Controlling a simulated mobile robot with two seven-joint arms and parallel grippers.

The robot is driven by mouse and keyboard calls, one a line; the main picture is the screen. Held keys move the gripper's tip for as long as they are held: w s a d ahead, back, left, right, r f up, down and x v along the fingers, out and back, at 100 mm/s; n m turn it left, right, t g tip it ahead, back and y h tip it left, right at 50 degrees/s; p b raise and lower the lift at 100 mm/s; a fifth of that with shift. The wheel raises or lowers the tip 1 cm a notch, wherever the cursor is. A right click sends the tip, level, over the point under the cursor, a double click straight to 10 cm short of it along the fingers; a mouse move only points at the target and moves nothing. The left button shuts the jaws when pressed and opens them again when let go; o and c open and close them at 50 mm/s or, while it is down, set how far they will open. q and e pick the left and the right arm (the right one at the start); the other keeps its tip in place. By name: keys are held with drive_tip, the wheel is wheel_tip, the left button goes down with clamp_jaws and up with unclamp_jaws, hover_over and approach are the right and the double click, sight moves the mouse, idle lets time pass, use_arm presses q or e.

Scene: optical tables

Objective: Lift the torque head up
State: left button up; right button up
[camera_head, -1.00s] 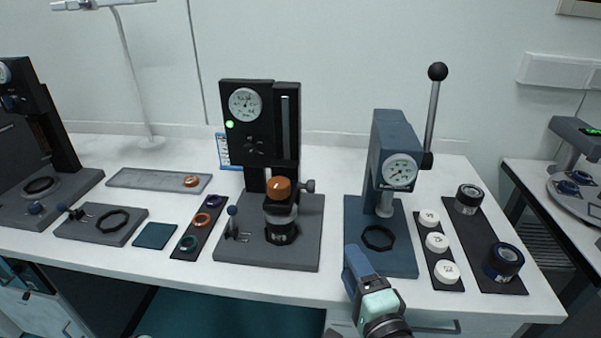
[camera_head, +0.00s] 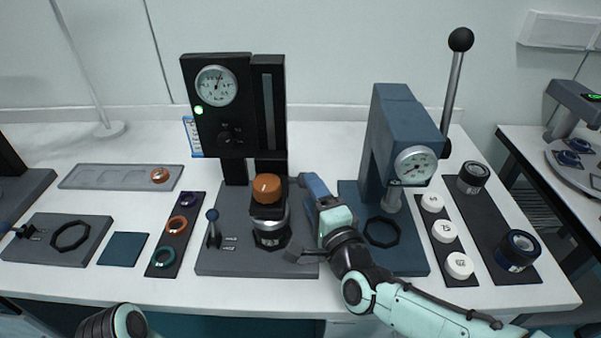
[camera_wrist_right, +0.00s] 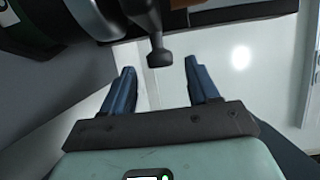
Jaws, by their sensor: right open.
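The torque head (camera_head: 266,208) sits low on the front of the black test stand (camera_head: 216,130), with an orange cap (camera_head: 266,185) on top. It stands above a dark cylindrical holder (camera_head: 271,236). My right gripper (camera_head: 311,186) is just right of the head. Its blue fingers are apart and empty. In the right wrist view, the fingers (camera_wrist_right: 160,68) point toward a dark side knob (camera_wrist_right: 160,57), which lies around the gap between the fingertips. Whether they touch it I cannot tell. In the head view the gripper hides this knob. My left gripper is out of view.
The blue lever press (camera_head: 392,140) stands close to the right of my right arm, its black ball lever upright. White weights (camera_head: 443,231) and dark rings (camera_head: 516,250) lie further right. Ring strip (camera_head: 177,226) and dark pad (camera_head: 123,249) lie left.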

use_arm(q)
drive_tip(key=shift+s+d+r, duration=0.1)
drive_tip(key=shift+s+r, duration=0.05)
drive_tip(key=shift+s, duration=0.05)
use_arm(e)
drive_tip(key=x, duration=0.6)
drive_tip(key=shift+w, duration=0.4)
drive_tip(key=shift+a, duration=0.15)
